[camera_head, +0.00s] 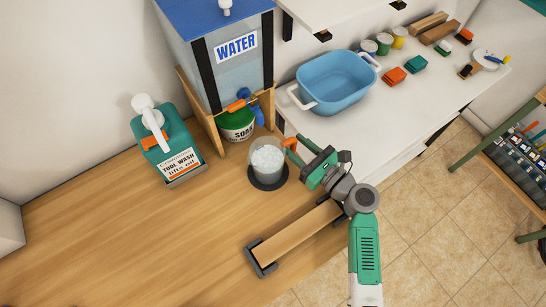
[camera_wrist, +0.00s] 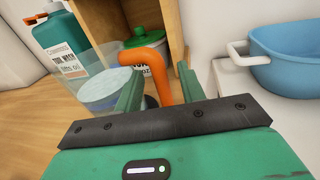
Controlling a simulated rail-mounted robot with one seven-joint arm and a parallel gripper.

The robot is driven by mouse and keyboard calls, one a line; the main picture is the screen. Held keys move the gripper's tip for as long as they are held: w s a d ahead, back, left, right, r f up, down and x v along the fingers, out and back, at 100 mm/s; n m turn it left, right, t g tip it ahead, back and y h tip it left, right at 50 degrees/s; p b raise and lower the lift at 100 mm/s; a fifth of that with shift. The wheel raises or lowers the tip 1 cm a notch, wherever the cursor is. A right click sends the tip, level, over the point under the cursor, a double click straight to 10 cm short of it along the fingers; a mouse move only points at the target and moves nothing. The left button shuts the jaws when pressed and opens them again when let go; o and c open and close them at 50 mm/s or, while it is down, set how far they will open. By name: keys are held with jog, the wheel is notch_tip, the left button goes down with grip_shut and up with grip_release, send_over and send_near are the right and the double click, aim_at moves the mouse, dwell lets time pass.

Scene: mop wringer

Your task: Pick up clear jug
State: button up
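The clear jug (camera_head: 265,163) stands upright on a dark round base on the wooden counter, with whitish contents and an orange handle (camera_head: 290,143) on its right side. In the wrist view the jug (camera_wrist: 95,85) is at the left, partly hidden by a finger, and its orange handle (camera_wrist: 157,62) curves down between my two fingers. My gripper (camera_head: 297,157) is beside the jug on the handle side. Its fingers (camera_wrist: 160,85) are apart, with gaps beside the handle. I cannot tell whether either finger touches it.
A green tool wash bottle (camera_head: 165,145) and a green soap tub (camera_head: 237,123) stand behind the jug, the tub under a water tank (camera_head: 230,70). A blue basin (camera_head: 337,82) is at the right. A wooden block (camera_head: 297,236) lies in front. The counter's left is clear.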

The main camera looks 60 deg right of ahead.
aim_at(296, 139)
jog(key=shift+x, duration=0.85)
grip_shut()
jog(key=shift+r, duration=0.15)
jog(key=shift+r+p, duration=0.6)
jog(key=shift+r, duration=1)
jog(key=s+a, duration=0.2)
jog(key=a, duration=0.5)
jog(key=s+a+r, duration=0.1)
jog(key=a, duration=0.7)
jog(key=shift+s+a+r+p, duration=0.2)
jog(key=shift+s+r+p, duration=0.1)
jog(key=shift+s+p, duration=0.1)
